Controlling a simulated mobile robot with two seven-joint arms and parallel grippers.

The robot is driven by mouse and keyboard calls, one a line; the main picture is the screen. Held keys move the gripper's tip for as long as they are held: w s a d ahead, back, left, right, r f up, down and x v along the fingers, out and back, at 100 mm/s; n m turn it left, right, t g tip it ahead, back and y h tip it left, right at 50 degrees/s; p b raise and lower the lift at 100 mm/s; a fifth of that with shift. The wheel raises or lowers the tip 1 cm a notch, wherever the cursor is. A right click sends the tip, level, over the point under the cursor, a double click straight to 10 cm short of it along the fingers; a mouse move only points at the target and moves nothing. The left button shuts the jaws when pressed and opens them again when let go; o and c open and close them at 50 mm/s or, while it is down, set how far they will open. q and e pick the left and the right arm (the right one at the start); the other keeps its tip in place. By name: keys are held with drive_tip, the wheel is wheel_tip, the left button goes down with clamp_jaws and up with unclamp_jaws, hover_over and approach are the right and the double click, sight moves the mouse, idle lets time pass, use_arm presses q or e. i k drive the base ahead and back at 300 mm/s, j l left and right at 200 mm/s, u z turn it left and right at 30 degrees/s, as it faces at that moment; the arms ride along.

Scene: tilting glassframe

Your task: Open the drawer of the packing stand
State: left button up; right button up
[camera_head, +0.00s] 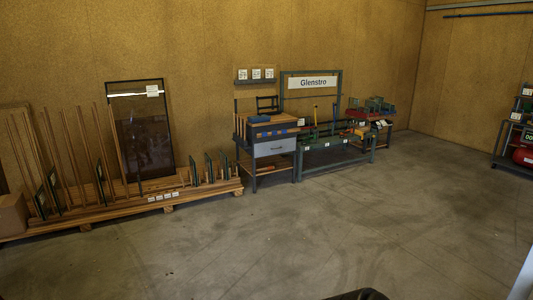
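The packing stand (246,134) appears to be the small dark-framed bench with a wooden top, standing against the back wall near the middle of the view. Its grey drawer (274,147) faces the room and looks closed, with a small dark handle at its middle. Blue items sit on and just under the stand's top. The stand is several steps away across the floor. Neither of my grippers shows clearly in the head view. A dark shape at the bottom edge is too cut off to name.
A grey workbench (325,158) with a Glenstro sign (313,82) adjoins the stand on the right. A wooden pallet rack (120,208) with upright strips, small frames and a tall dark glass frame (143,130) lies to the left. The concrete floor (300,230) in front is clear.

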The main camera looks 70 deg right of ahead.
sight(275, 147)
drive_tip(key=z, duration=2.4)
drive_tip(key=i+j+u, duration=0.1)
drive_tip(key=i+j, duration=0.15)
drive_tip(key=i+j+z, duration=0.15)
drive_tip(key=i+j, duration=0.65)
drive_tip(key=i, duration=0.15)
drive_tip(key=i+z, duration=0.2)
drive_tip(key=i, duration=0.45)
drive_tip(key=i+j+z, duration=0.2)
drive_tip(key=i, duration=0.5)
drive_tip(key=i+l+z, duration=0.1)
drive_tip(key=i, duration=2.75)
drive_tip(key=i+u, duration=0.15)
drive_tip(key=i, duration=0.55)
drive_tip(key=i+l+u, duration=0.15)
drive_tip(key=i, duration=0.55)
